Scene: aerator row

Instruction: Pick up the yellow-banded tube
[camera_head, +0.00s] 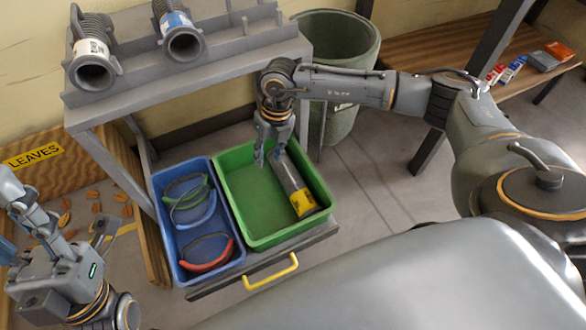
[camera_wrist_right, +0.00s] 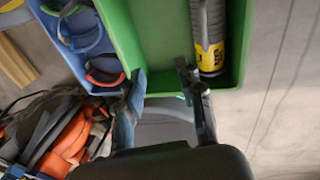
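The yellow-banded tube (camera_head: 295,188) is grey with a yellow band at its near end. It lies in the green bin (camera_head: 234,228), along the right side. The wrist view also shows the tube (camera_wrist_right: 211,36), just beyond the right-hand finger and not between the fingers. My right gripper (camera_head: 269,158) points down over the back part of the green bin, left of the tube's far end. In the wrist view the right gripper (camera_wrist_right: 160,82) is open and empty. My left gripper (camera_head: 68,222) is at the lower left, fingers apart and empty, away from the bins.
A blue bin (camera_head: 161,205) with several banded goggles or straps stands left of the green bin. A grey rack (camera_head: 190,65) with two hose-like tubes rises behind. A yellow handle (camera_head: 271,271) fronts the drawer. A green barrel (camera_head: 345,55) and wooden bench (camera_head: 425,45) stand at the right.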

